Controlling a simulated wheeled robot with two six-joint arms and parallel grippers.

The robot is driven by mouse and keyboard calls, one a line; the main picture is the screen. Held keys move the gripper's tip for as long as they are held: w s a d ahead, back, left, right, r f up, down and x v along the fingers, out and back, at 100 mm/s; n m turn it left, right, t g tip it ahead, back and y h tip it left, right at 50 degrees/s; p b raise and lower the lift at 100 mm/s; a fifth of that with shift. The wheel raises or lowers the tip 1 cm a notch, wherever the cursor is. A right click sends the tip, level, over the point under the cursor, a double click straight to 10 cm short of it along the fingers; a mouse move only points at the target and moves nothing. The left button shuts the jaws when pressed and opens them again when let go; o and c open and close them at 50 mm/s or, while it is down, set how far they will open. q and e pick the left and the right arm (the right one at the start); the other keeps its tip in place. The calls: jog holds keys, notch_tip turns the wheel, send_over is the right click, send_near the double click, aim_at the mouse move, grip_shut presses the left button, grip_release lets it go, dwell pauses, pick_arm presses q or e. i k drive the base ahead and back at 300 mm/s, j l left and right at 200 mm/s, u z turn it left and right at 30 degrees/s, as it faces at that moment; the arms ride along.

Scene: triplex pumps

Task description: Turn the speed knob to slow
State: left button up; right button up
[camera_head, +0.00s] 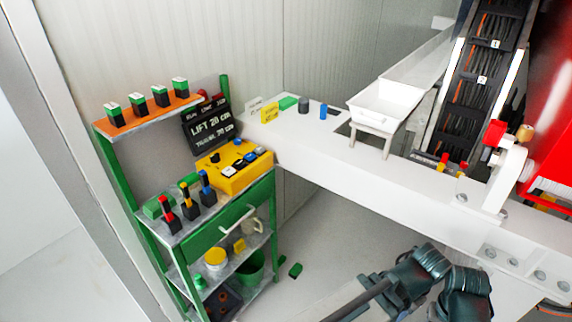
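A yellow control box (236,180) sits on the top of the green workbench at left. Its upper face carries several small dark and light knobs or buttons, including a black one (215,158) at its left end. I cannot tell which of these is the speed knob or where it points. No slow marking is readable. Part of my arm, dark teal, shows at bottom right, well away from the box. Neither gripper shows in the head view.
A black sign (208,127) reading "LIFT 20 cm" stands behind the box. A white beam (380,173) runs right from the bench.

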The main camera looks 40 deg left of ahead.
aim_at(238, 141)
jog(key=u, duration=1.8)
